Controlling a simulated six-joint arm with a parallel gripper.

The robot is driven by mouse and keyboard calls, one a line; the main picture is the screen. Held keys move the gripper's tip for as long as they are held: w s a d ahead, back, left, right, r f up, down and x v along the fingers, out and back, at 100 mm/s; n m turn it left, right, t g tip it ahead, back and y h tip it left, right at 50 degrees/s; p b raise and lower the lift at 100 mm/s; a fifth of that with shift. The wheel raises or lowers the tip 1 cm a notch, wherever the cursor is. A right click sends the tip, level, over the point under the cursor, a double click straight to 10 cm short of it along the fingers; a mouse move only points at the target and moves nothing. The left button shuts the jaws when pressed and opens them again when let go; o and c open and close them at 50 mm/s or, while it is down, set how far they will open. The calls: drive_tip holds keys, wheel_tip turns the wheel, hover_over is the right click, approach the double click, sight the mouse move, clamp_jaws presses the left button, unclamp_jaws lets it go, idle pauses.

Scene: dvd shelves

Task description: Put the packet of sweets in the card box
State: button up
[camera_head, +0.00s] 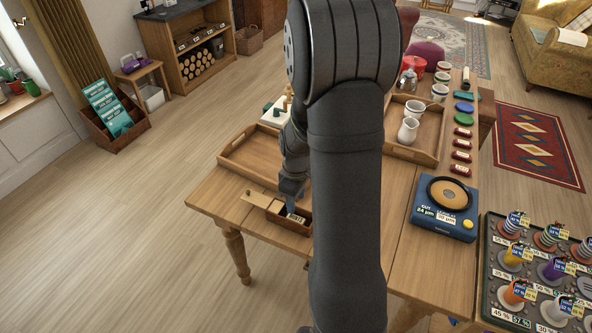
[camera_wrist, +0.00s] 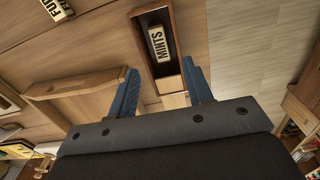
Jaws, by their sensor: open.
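In the wrist view the card box (camera_wrist: 139,45) is open towards me. A packet with a pale "MINTS" label (camera_wrist: 161,44) lies inside it between the walls; I take this as the packet of sweets. It is hard to make out in the head view. My gripper (camera_head: 291,193) is over the box, pointing down. In the wrist view my gripper (camera_wrist: 160,72) is open, its blue fingers apart and nothing between them.
An empty wooden tray (camera_head: 235,150) lies behind the box. Another tray (camera_head: 425,153) holds white cups and a jug. A blue device (camera_head: 444,208) with a round top stands at the right, near a dark rack (camera_head: 487,262) of labelled items. My arm hides the middle.

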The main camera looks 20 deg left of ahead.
wheel_tip(320, 180, up, 14)
idle(0.3)
drive_tip(key=shift+f, duration=0.15)
wheel_tip(320, 180, down, 17)
drive_tip(key=shift+f, duration=0.2)
drive_tip(key=shift+r, duration=0.3)
idle(0.6)
